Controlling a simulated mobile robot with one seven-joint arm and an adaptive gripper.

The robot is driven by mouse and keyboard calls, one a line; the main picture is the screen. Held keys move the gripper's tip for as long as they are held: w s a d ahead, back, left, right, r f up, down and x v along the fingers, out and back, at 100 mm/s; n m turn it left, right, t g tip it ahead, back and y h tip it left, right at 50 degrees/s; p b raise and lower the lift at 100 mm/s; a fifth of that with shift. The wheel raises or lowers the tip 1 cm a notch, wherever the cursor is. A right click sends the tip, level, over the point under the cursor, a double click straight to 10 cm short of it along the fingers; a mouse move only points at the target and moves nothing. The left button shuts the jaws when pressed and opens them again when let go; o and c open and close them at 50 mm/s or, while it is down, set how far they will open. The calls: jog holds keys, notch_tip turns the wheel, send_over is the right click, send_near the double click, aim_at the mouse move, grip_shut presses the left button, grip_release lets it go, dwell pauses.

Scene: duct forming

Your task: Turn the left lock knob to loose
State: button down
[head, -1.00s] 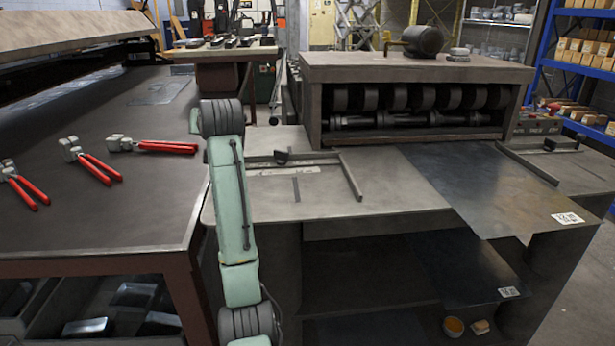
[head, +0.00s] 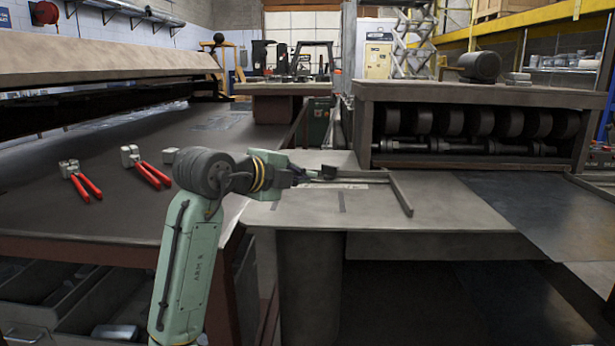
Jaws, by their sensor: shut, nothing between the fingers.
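The left lock knob (head: 328,171) is a small dark knob on the left guide bar (head: 360,175), on the forming machine's infeed table (head: 370,215). My gripper (head: 308,175) is small and dark at the end of my green arm, just left of the knob. It is shut and empty. Its fingertips are too small to tell whether they touch the knob. The knob's turned position cannot be read from here.
The roller housing (head: 470,92) stands behind the infeed table. A dark metal sheet (head: 540,205) lies at right. An angled rail (head: 401,195) lies right of the knob.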

jog(key=p, duration=0.1)
send_near(345, 171)
jog(key=shift+w+d+f, duration=0.25)
jog(key=shift+w+f, duration=0.1)
jog(key=shift+w, duration=0.15)
jog(key=shift+w+d+f, duration=0.25)
jog(key=shift+w+f, duration=0.15)
jog(key=shift+w, duration=0.1)
jog(key=shift+d, duration=0.1)
jog(key=shift+w+d+n+t+y, duration=0.15)
jog(key=shift+d+n+t+y, duration=0.05)
jog(key=shift+n+t+y, duration=0.2)
jog(key=shift+w+d, duration=0.15)
jog(key=shift+d+n+y, duration=0.1)
jog(key=shift+n+y, duration=0.3)
jog(key=shift+w+d+n+t+y+p, duration=0.1)
jog(key=shift+d+n+t+y+p, duration=0.2)
jog(key=shift+n+t+y, duration=0.3)
jog(key=shift+w+d+r+p, duration=0.1)
jog(key=shift+d+p, duration=0.05)
jog(key=shift+p, duration=0.2)
jog(key=shift+w+d+p, duration=0.15)
jog(key=shift+d+p, duration=0.15)
jog(key=shift+p, duration=0.15)
jog(key=shift+w+f, duration=0.15)
jog(key=shift+f, duration=0.1)
